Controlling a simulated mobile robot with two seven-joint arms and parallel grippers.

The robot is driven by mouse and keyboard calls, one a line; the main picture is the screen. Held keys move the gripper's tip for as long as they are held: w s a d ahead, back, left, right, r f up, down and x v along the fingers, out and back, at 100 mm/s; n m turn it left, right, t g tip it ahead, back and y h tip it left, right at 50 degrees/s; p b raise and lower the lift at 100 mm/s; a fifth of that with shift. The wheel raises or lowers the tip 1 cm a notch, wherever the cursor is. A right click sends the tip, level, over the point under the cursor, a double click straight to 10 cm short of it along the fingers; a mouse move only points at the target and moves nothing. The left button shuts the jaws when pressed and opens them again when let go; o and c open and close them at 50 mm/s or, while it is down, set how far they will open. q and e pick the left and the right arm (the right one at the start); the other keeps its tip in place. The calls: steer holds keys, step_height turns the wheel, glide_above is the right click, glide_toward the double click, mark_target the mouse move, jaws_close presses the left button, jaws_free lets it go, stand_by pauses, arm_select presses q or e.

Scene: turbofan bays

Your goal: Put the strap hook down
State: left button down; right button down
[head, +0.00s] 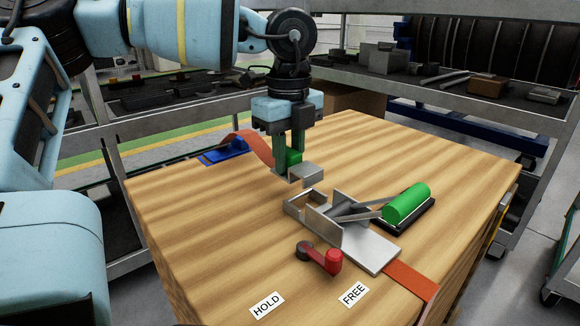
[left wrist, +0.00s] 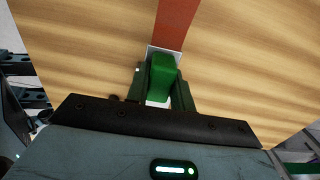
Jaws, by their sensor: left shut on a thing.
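My left gripper (head: 289,160) points down over the wooden table and is shut on the strap hook. The hook's grey metal end (head: 306,175) shows below the fingers, with its green grip block (head: 294,156) between them. In the left wrist view the green block (left wrist: 163,76) sits between both fingers, over a pale metal plate. An orange strap (head: 257,148) arches from the hook to a blue anchor (head: 228,150) at the table's far left; it also shows in the left wrist view (left wrist: 174,22). The hook looks just above the tabletop; I cannot tell if it touches. My right gripper is out of view.
A metal latch with a green-handled lever (head: 406,203) stands right of the hook, with an orange strap (head: 410,280) at its front. A red knob lever (head: 323,259) lies in front, near HOLD (head: 267,305) and FREE (head: 353,294) labels. The table's left side is clear.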

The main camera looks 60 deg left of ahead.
mark_target(288, 150)
arm_select(q)
step_height(288, 150, down, 3)
steer(key=shift+a+r+b, duration=0.1)
steer(key=shift+r+b, duration=0.1)
steer(key=shift+b, duration=0.15)
steer(key=shift+r, duration=0.1)
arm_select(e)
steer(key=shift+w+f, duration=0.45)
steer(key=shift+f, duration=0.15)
arm_select(q)
steer(key=c, duration=1.2)
jaws_free()
steer(key=shift+r, duration=0.4)
step_height(288, 150, up, 10)
steer(key=p, duration=0.3)
steer(key=shift+r+p, duration=0.15)
steer(key=shift+p, duration=0.2)
steer(key=shift+r, duration=0.45)
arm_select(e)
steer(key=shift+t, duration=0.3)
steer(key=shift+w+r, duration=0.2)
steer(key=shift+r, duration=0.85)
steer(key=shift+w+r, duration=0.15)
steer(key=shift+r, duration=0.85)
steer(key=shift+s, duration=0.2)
